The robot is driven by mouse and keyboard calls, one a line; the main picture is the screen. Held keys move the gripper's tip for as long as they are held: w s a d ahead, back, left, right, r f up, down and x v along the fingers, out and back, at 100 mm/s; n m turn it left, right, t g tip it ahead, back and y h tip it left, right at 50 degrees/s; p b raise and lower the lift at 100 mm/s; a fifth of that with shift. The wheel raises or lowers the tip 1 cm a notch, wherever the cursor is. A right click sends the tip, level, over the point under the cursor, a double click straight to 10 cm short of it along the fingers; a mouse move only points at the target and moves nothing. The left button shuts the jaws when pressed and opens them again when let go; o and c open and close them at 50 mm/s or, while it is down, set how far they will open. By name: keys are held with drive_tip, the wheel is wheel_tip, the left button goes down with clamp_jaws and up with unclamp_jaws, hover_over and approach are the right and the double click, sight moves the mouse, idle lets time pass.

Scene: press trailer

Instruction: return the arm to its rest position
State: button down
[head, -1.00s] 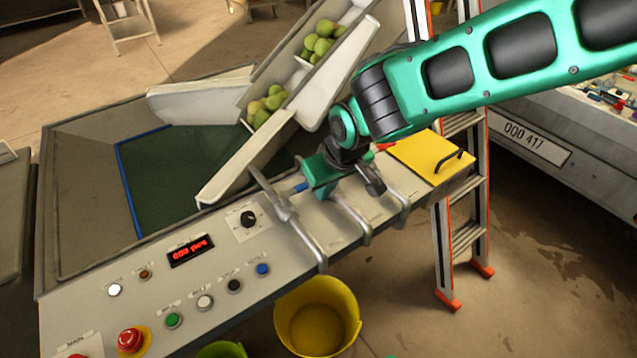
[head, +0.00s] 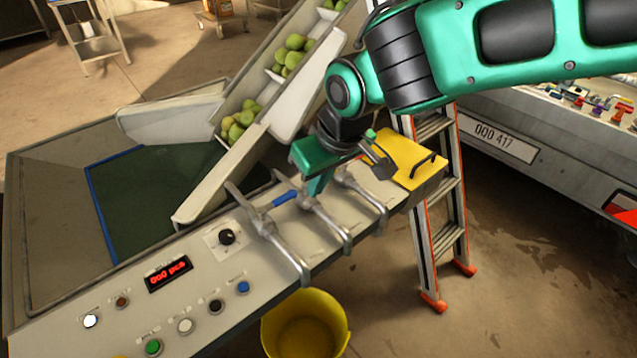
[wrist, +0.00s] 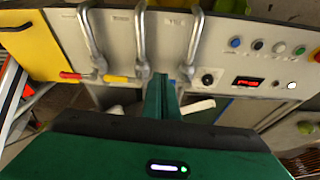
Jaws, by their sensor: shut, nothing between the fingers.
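My arm (head: 450,60) reaches in from the upper right in the head view, green with black pads. My gripper (head: 318,188) is shut and empty, pointing down above the control panel (head: 200,262) near its clamp levers. In the wrist view my gripper (wrist: 160,92) shows as a narrow green shape in front of the panel (wrist: 222,45). Whether it touches the panel or a lever cannot be told.
Metal levers (head: 285,250) stick out over the panel edge, close to my gripper. A yellow bucket (head: 306,325) stands below. The floor at right is open.

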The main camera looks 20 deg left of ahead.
drive_tip(key=w+d+r+m+h, duration=0.1)
drive_tip(key=w+d+m, duration=0.15)
drive_tip(key=d, duration=0.85)
drive_tip(key=w+d+m+h, duration=0.1)
drive_tip(key=d+m+h, duration=0.15)
drive_tip(key=d, duration=0.95)
drive_tip(key=w+d+r+m, duration=0.1)
drive_tip(key=d+m, duration=0.2)
drive_tip(key=d, duration=0.8)
drive_tip(key=s+d+f+m+g, duration=0.2)
drive_tip(key=s+d+m, duration=0.6)
drive_tip(key=s+d, duration=1.1)
drive_tip(key=shift+s+d+m+g, duration=0.3)
drive_tip(key=shift+s+d+g, duration=0.1)
drive_tip(key=shift+d, duration=0.2)
drive_tip(key=shift+f, duration=0.1)
